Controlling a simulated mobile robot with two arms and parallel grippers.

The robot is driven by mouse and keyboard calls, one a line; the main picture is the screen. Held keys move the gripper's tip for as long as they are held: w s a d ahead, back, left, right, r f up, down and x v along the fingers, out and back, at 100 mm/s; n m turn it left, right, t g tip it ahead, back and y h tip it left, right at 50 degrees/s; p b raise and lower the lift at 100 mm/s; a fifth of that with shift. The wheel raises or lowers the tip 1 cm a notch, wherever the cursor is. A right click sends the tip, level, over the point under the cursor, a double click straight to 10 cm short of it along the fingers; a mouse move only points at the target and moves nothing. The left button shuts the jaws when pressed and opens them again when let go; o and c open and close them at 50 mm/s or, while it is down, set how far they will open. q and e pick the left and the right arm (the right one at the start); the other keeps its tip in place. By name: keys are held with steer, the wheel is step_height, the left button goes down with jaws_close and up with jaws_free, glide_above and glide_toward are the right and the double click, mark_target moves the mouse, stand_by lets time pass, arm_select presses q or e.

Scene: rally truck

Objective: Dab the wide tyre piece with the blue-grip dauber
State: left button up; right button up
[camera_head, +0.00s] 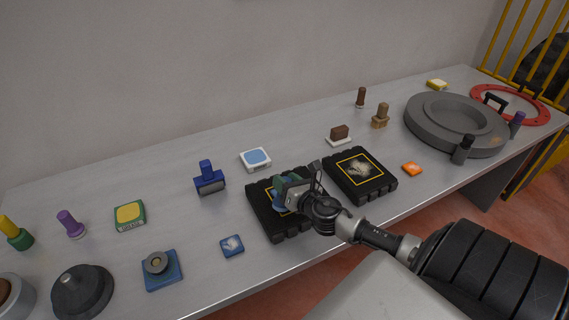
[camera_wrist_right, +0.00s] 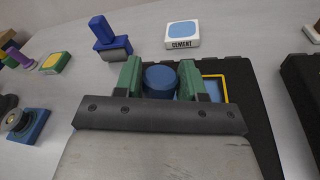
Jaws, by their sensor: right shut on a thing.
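My right gripper (camera_head: 287,193) is shut on the blue-grip dauber, whose round blue grip (camera_wrist_right: 160,80) shows between the green fingers in the right wrist view. It is over the left black tyre piece (camera_head: 279,229), which has a yellow-outlined square (camera_wrist_right: 222,84) partly hidden by the gripper. I cannot tell whether the dauber's head touches the piece. A second black tyre piece (camera_head: 383,190) lies to the right, with a pale patch inside its yellow outline. I cannot tell for certain which piece is the wide one. My left gripper is not in view.
Behind the left piece are a white-and-blue cement pad (camera_head: 255,159) and a blue block tool (camera_head: 209,180). A small blue tile (camera_head: 232,245) lies to its left. An orange piece (camera_head: 411,169) and a large grey wheel (camera_head: 450,137) are at right. The bench's back middle is mostly clear.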

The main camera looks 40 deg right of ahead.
steer(key=shift+s+f, duration=0.1)
steer(key=shift+s, duration=0.1)
steer(key=shift+w, duration=0.1)
steer(key=shift+w+d, duration=0.2)
steer(key=shift+w, duration=0.7)
steer(key=shift+s, duration=0.15)
steer(key=shift+s+a, duration=0.2)
steer(key=shift+s, duration=0.6)
steer(key=shift+w, duration=0.15)
steer(key=shift+w+d, duration=0.2)
steer(key=shift+w, duration=0.6)
